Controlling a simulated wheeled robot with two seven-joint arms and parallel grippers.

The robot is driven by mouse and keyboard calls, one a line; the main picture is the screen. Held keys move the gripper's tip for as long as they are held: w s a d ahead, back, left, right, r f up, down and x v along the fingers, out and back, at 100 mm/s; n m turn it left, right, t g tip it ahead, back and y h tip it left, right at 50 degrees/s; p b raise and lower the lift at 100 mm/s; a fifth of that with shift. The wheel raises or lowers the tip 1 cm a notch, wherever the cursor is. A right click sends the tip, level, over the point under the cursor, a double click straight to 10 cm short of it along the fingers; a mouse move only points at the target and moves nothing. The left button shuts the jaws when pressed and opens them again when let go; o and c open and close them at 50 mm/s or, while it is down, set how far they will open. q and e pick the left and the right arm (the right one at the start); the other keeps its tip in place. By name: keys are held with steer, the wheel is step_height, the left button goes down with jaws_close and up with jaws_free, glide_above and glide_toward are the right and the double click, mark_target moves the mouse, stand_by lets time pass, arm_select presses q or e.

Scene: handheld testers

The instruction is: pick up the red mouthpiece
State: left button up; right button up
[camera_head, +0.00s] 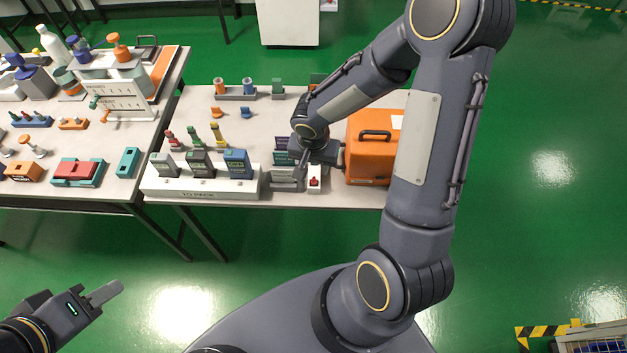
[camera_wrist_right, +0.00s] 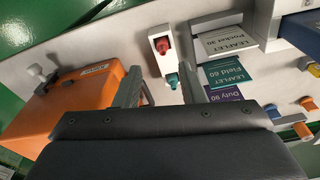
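A small red piece (camera_head: 314,182), which looks like the red mouthpiece, stands in a white holder at the table's front edge. In the right wrist view the red piece (camera_wrist_right: 162,45) is at one end of that holder (camera_wrist_right: 155,36), with a teal piece (camera_wrist_right: 172,80) at the other. My right gripper (camera_wrist_right: 161,88) is open and empty, its fingers either side of the holder's teal end; the red piece lies just beyond the fingertips. In the head view my right gripper (camera_head: 303,172) is over this spot, partly hidden. My left gripper (camera_head: 100,294) is over the floor, away from the tables.
An orange case (camera_head: 370,160) stands close right of my right gripper. Leaflets (camera_wrist_right: 222,72) in a rack are on its other side. A white rack (camera_head: 205,187) of testers is to the left. Another red piece (camera_head: 172,140) stands behind it beside green and yellow ones.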

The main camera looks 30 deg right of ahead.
mark_target(314, 177)
steer(key=f, duration=0.6)
steer(key=shift+w+d+p, duration=0.1)
steer(key=shift+w+p, duration=0.25)
steer(key=shift+w, duration=0.05)
steer(key=shift+c, duration=0.4)
jaws_close()
